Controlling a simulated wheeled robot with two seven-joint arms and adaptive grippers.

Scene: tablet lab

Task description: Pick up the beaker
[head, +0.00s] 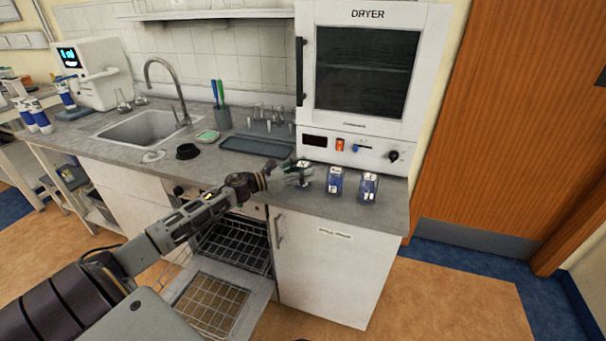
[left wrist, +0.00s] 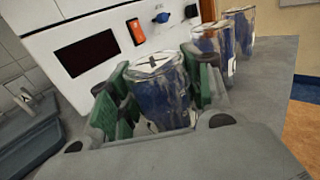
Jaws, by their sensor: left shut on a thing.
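My left gripper (head: 299,174) reaches over the counter in front of the dryer. It is shut on a clear glass beaker (left wrist: 160,85) with blue showing through it, between its green finger pads. The held beaker tilts a little in the left wrist view, and the fingers hide part of its sides. In the head view it is small and mostly covered by the gripper, so I cannot tell whether it touches the counter. My right gripper is not in view.
Two similar beakers stand on the counter to the right, one (head: 334,181) nearer and one (head: 369,188) near the right end. The dryer (head: 312,60) stands behind. A blue-grey tray (head: 255,147) lies to the left. Below, an open dishwasher door (head: 216,300) juts out.

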